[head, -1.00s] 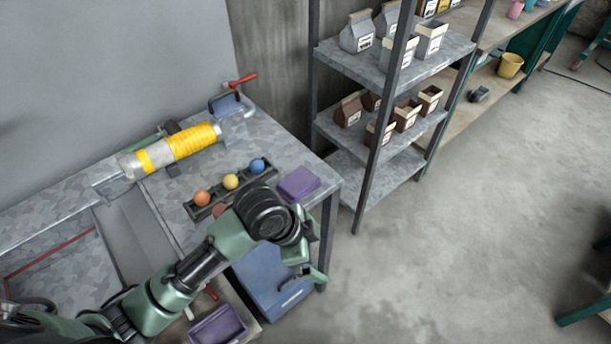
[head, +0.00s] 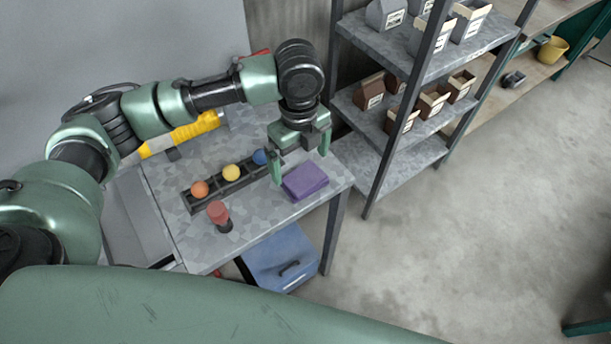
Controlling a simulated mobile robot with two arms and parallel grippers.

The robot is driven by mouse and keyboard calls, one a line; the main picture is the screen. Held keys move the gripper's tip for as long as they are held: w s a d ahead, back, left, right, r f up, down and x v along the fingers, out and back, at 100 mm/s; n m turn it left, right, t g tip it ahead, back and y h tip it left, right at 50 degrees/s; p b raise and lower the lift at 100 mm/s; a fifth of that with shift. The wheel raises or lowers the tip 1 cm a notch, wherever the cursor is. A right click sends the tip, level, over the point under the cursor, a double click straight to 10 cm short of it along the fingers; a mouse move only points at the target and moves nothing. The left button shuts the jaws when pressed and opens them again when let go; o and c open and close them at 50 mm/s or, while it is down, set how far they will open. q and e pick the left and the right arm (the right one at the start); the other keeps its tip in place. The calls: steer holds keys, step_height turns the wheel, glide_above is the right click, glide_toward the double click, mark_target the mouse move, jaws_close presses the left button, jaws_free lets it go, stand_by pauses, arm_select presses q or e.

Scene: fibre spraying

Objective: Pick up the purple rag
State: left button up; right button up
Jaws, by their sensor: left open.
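The purple rag (head: 305,182) lies folded flat on the grey metal table (head: 262,213), near its right corner. My left gripper (head: 300,168) hangs above the rag and points down. Its two green fingers are spread apart, one toward the rag's left side and one toward its far right. Nothing shows between the fingers. I cannot tell the exact height of the fingertips over the rag. My right gripper is not in the picture.
A black rack (head: 212,187) with orange, yellow and blue balls sits left of the rag. A red-topped object (head: 218,212) stands in front of it. A metal shelf (head: 385,170) with cartons stands close on the right. A blue drawer box (head: 283,258) is below the table.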

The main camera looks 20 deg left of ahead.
mark_target(304, 177)
arm_select(q)
steer(key=f, duration=0.3)
steer(key=d+f+p, duration=0.1)
steer(key=shift+s+f, duration=0.3)
steer(key=shift+f, duration=0.4)
steer(key=c, duration=1.1)
steer(key=shift+r, duration=0.15)
step_height(304, 177, up, 20)
steer(key=shift+f+b, duration=0.1)
steer(key=shift+b, duration=0.5)
